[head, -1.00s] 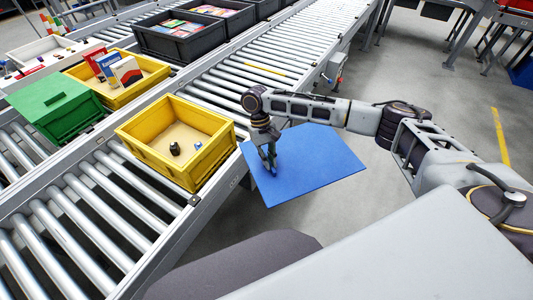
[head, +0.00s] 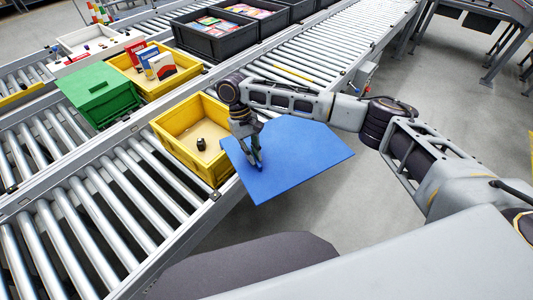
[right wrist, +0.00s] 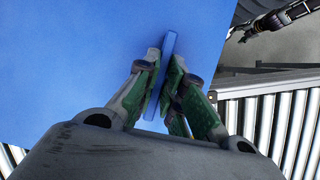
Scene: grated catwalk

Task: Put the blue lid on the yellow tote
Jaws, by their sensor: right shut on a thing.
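The blue lid (head: 300,158) is a flat sheet, held in the air to the right of the yellow tote (head: 181,157). My right gripper (head: 255,163) is shut on a raised blue rib (right wrist: 160,75) on the lid's top. In the head view, the lid's left edge hides the tote's right side; I cannot tell whether they touch. The tote stands open on the near roller conveyor, with a small dark object (head: 201,144) inside. A dark arm end, probably my left gripper (right wrist: 245,36), shows in the right wrist view; its fingers are unclear.
A green-lidded tote (head: 98,92) and an open yellow tote with boxes (head: 150,92) stand on the far conveyor. Bare rollers (head: 120,190) lie on the tote's near side.

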